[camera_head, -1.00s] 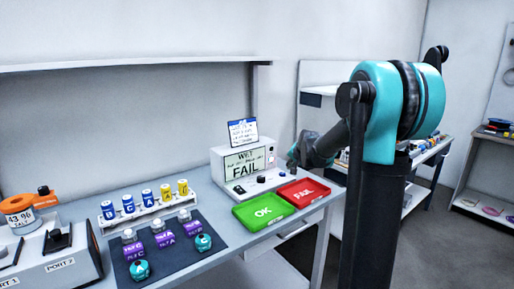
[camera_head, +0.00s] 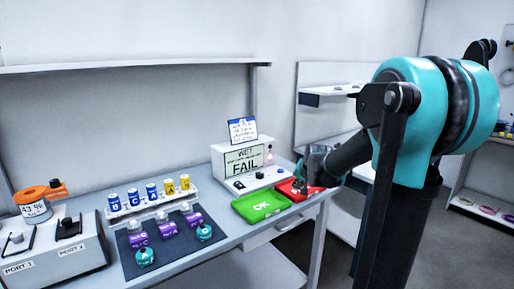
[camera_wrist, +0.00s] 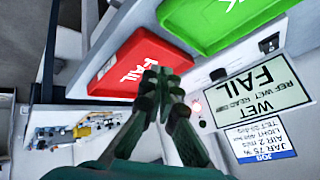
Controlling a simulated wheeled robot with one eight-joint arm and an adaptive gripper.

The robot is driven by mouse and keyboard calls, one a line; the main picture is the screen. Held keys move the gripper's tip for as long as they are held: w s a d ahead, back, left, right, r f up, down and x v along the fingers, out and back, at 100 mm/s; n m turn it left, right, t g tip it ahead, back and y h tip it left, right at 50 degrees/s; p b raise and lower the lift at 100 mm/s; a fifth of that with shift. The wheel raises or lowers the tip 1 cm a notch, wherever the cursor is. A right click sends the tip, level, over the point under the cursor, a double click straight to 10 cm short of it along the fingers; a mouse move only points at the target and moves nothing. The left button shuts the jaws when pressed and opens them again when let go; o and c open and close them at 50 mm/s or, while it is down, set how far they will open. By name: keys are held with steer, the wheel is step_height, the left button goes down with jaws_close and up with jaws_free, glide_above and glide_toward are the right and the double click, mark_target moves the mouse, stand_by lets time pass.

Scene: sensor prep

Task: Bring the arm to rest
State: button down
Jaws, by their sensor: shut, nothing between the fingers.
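My gripper (camera_wrist: 158,78) is shut and empty in the wrist view, its fingertips in front of the red FAIL tray (camera_wrist: 128,62). In the head view my gripper (camera_head: 306,184) hangs by the red FAIL tray (camera_head: 286,188) at the bench's right end, partly covering it. Whether it touches the tray I cannot tell. My arm reaches in from the right of the head view.
The green OK tray (camera_head: 262,206) lies left of the red one. A tester reading FAIL (camera_head: 242,164) stands behind them. A dark mat (camera_head: 190,250) with jars, a rack of coloured cells (camera_head: 152,207) and a port box (camera_head: 50,250) are further left.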

steer(key=s+d+f+n+g, duration=0.1)
steer(key=s+f, duration=0.3)
steer(key=s, duration=0.6)
steer(key=s+d+f+n+g+h, duration=0.1)
steer(key=s+f, duration=0.3)
steer(key=s, duration=0.6)
steer(key=s+d+f+n+g, duration=0.1)
steer(key=s+f, duration=0.4)
steer(key=s, duration=0.5)
steer(key=shift+s+n, duration=0.4)
steer(key=shift+n, duration=0.5)
